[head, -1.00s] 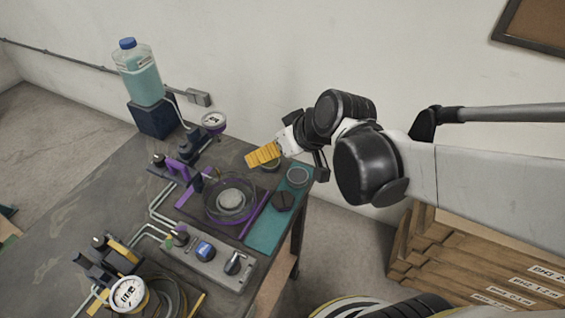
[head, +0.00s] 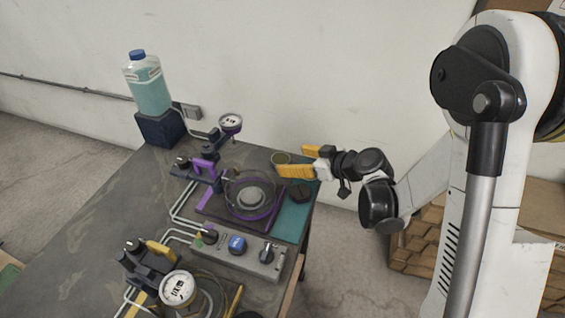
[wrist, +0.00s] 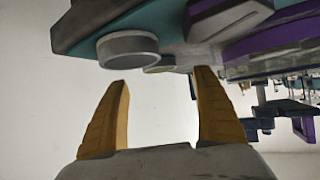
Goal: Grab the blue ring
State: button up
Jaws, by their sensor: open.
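No ring that is clearly blue can be made out. A round grey-rimmed piece (head: 281,157) lies at the far end of the table. In the wrist view, which looks upside down, a grey round piece (wrist: 128,50) sits on the teal mat's edge, with a second one (wrist: 160,69) partly behind it. My gripper (head: 290,160) is open and empty at the far right corner of the table, its two yellow fingers apart.
A teal mat (head: 290,225) bears a dark round knob (head: 301,193). Beside it are a clear round dish with a purple rim (head: 273,207), a grey panel (head: 218,253) with a blue knob (head: 237,244), gauges and pipes. A bottle (head: 150,92) stands at the back. Boxes stand right.

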aim_at(281, 159)
jog(key=b+x, duration=0.2)
jog(key=x, duration=0.4)
jog(key=shift+w+f, duration=0.1)
jog(key=c, duration=1.4)
